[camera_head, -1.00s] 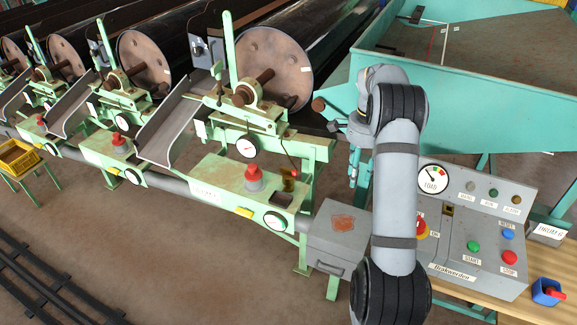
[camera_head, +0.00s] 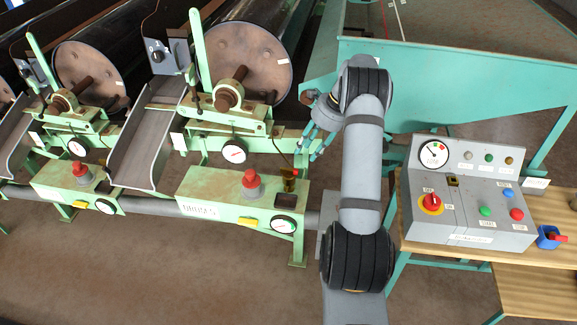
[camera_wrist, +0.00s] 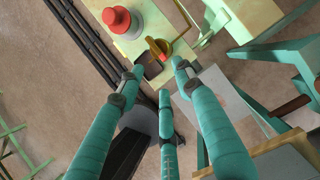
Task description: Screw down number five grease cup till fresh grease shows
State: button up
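In the wrist view, a brass-orange part (camera_wrist: 158,48), probably this cup, lies just beyond the fingertips. My gripper (camera_head: 314,145) is above and right of the cup in the head view, apart from it. The wrist view shows its three teal fingers (camera_wrist: 160,76) spread open, with nothing held. I cannot tell whether grease shows.
A red knob (camera_head: 251,180) stands left of the cup; a dial gauge (camera_head: 233,151) is above. A yellow lever (camera_head: 248,221) and another gauge (camera_head: 284,225) are on the box front. A control panel (camera_head: 470,208) sits on a wooden bench right of my arm. A large teal hopper (camera_head: 450,80) stands behind.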

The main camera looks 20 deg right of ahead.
aim_at(290, 170)
jog(key=x, duration=0.3)
jog(key=p+x, duration=0.1)
jog(key=x, duration=0.3)
jog(key=a+p+x, duration=0.1)
jog(key=x, duration=0.2)
jog(key=shift+w+a, duration=0.1)
jog(key=shift+w, duration=0.15)
jog(key=shift+c, duration=1.4)
grip_shut()
